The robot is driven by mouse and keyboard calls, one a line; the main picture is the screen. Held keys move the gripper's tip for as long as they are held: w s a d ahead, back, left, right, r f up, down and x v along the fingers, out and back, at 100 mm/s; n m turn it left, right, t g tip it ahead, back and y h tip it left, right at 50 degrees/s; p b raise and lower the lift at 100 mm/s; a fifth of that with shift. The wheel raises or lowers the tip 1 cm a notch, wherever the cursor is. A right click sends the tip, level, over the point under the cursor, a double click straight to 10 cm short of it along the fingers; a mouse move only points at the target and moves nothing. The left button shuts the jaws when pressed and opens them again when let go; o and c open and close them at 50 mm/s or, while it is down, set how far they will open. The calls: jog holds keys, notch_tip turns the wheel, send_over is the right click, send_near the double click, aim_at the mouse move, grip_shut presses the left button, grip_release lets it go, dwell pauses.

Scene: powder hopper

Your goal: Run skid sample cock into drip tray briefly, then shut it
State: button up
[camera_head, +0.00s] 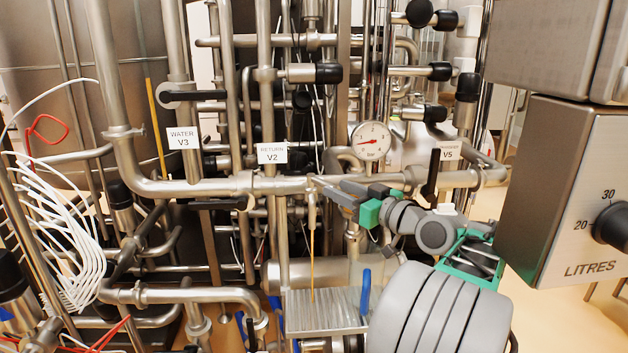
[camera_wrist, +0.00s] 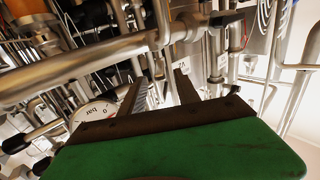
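The sample cock (camera_head: 312,198) hangs under the horizontal steel pipe at the picture's middle. A thin amber stream (camera_head: 313,262) runs straight down from it into the ribbed steel drip tray (camera_head: 340,312) below. My gripper (camera_head: 324,187) reaches in from the right, with its fingertips close beside the top of the cock. The wrist view shows the two fingers of my gripper (camera_wrist: 160,82) apart, with pipework behind the gap. I cannot tell whether a finger touches the cock; its handle is not clear in either view.
Pipes labelled V3 (camera_head: 182,138), V2 (camera_head: 272,153) and V5 (camera_head: 450,151) crowd the space around my gripper. A dial gauge (camera_head: 371,141) sits above my wrist. A blue lever (camera_head: 365,291) stands by the tray. A LITRES box (camera_head: 560,235) stands close on the right.

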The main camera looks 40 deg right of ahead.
aim_at(319, 178)
jog(key=w+p, duration=0.3)
jog(key=w, duration=0.4)
jog(key=shift+a, duration=0.2)
jog(key=shift+w, duration=0.3)
jog(key=shift+f, duration=0.1)
jog(key=shift+c, duration=0.4)
grip_shut()
